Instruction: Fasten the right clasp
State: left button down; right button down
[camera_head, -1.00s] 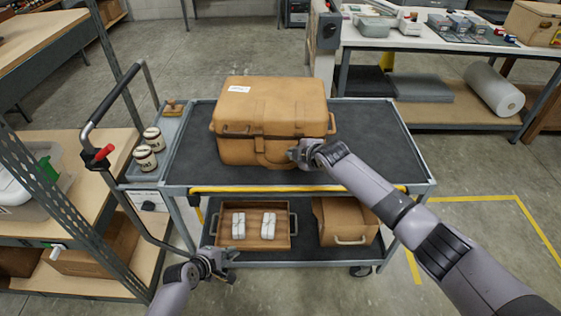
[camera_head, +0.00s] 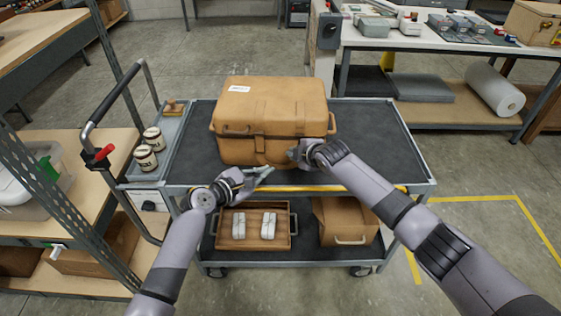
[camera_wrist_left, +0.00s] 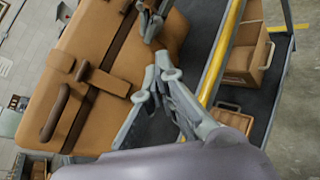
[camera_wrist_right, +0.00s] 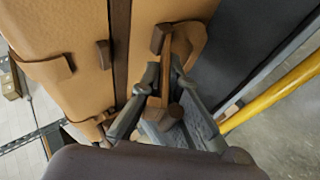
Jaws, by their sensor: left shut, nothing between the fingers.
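The tan case (camera_head: 285,100) stands closed-lidded on the cart's top. It also shows in the left wrist view (camera_wrist_left: 120,50). My right gripper (camera_head: 298,153) is at the right part of its front. In the right wrist view its fingers (camera_wrist_right: 164,72) lie on both sides of a brown clasp piece (camera_wrist_right: 166,88) and appear closed on it; whether this clasp is fastened is unclear. My left gripper (camera_head: 266,171) is shut and empty, just in front of the case near the cart's front edge. In the left wrist view its tips (camera_wrist_left: 165,72) are apart from the case.
The cart (camera_head: 385,145) has free top room right of the case. A yellow bar (camera_head: 310,188) runs along its front edge. Below are a wooden tray (camera_head: 281,230) with white bundles and a brown box (camera_head: 345,218). Jars (camera_head: 146,158) stand at the left.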

pick_arm(q)
jog(key=w+d, duration=0.3)
jog(key=d, duration=0.2)
jog(key=shift+w+r, duration=0.2)
jog(key=shift+r, duration=0.15)
jog(key=shift+d, duration=0.1)
pick_arm(e)
jog(key=shift+r, duration=0.1)
jog(key=c, duration=1.8)
grip_release()
pick_arm(q)
jog(key=shift+w+d+r, duration=0.25)
jog(key=shift+r, duration=0.1)
pick_arm(e)
jog(key=shift+s, duration=0.1)
